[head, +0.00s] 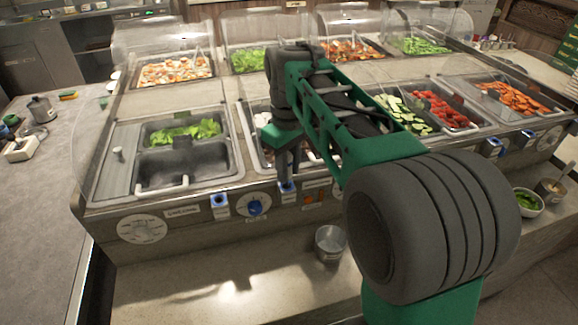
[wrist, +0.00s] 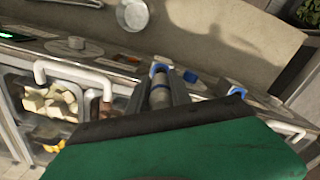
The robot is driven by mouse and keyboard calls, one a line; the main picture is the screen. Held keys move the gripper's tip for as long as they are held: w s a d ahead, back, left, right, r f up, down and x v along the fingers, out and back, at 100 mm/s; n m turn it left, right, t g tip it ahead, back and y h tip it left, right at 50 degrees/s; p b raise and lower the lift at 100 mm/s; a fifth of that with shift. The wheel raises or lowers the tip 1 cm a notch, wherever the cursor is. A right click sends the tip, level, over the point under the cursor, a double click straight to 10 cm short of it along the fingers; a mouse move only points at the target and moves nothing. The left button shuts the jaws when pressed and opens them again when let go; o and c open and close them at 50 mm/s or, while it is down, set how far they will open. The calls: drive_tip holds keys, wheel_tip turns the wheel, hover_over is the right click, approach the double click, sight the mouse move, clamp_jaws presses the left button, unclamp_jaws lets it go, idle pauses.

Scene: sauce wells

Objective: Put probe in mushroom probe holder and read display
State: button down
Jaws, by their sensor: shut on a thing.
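My gripper (wrist: 160,98) is shut on a grey cylindrical probe (wrist: 160,93). In the wrist view the probe's far end lines up with a blue holder (wrist: 160,68) on the counter's front panel. I cannot tell whether it is inside the holder or just above it. In the head view my gripper (head: 286,168) points down at this holder (head: 286,188), in front of a well with pale pieces, likely mushrooms, partly hidden by my arm. Those pale chunks (wrist: 50,103) show at left in the wrist view. A dark display with green lit marks (wrist: 8,35) is at the wrist view's left edge.
A metal cup (head: 330,243) stands on the lower ledge. Clear sneeze guards (head: 150,38) cover the back row. White well handles stick up nearby.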

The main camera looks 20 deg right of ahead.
drive_tip(key=shift+f, duration=0.2)
drive_tip(key=shift+f+b, duration=0.8)
drive_tip(key=shift+f, duration=0.3)
drive_tip(key=c, duration=1.1)
unclamp_jaws()
wheel_tip(320, 180, up, 8)
drive_tip(key=shift+f, duration=0.1)
idle(0.9)
